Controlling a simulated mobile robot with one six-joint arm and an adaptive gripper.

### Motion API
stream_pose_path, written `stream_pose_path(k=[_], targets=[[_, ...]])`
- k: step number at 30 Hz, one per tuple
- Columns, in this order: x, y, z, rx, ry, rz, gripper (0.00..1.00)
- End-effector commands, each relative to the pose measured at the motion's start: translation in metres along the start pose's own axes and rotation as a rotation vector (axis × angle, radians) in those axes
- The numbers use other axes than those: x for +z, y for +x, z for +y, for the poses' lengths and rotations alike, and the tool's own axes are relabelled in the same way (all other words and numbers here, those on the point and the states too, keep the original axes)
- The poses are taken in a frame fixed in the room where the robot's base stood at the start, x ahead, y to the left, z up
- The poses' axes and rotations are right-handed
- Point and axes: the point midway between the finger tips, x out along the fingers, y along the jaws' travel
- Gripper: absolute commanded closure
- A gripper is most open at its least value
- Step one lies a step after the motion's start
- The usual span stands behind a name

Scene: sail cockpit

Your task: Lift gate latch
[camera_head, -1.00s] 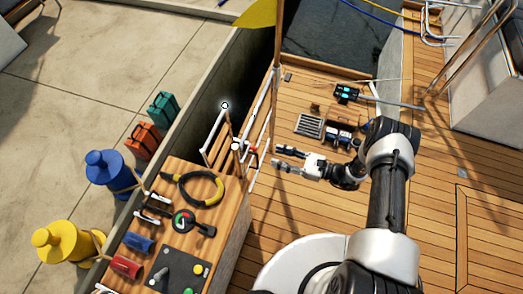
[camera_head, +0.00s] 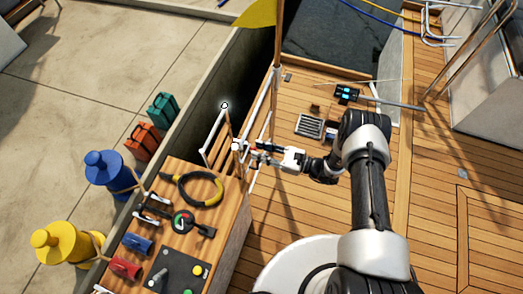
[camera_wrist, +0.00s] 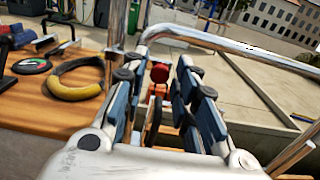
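The gate latch shows as a small red knob (camera_wrist: 160,72) in the wrist view, straight ahead between my fingers. In the head view my gripper covers most of the latch. My gripper (camera_head: 257,152) is at the gate post beside the wooden bench. Its two blue-padded fingers (camera_wrist: 158,95) stand apart in the wrist view, on either side of the knob's line. I cannot tell whether either finger touches the latch. The gate (camera_head: 216,136), with pale rails, stands left of my gripper.
The bench (camera_head: 213,215) holds a yellow-black hose coil (camera_head: 196,190) and several tools. A shiny rail (camera_wrist: 235,45) runs close by on the right in the wrist view. A thin upright pole (camera_head: 277,80) stands behind my gripper. Open deck (camera_head: 300,210) lies to the right.

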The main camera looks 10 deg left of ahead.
Motion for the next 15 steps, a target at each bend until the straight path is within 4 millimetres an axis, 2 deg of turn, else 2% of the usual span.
stream_pose_path(k=[2, 10, 15], targets=[[0.0, -0.0001, 0.0, 0.0, 0.0, 0.0, 0.81], [-0.0001, -0.0002, 0.0002, 0.0, 0.0, 0.0, 0.99], [-0.0002, -0.0002, 0.0003, 0.001, 0.0, 0.0, 1.0]])
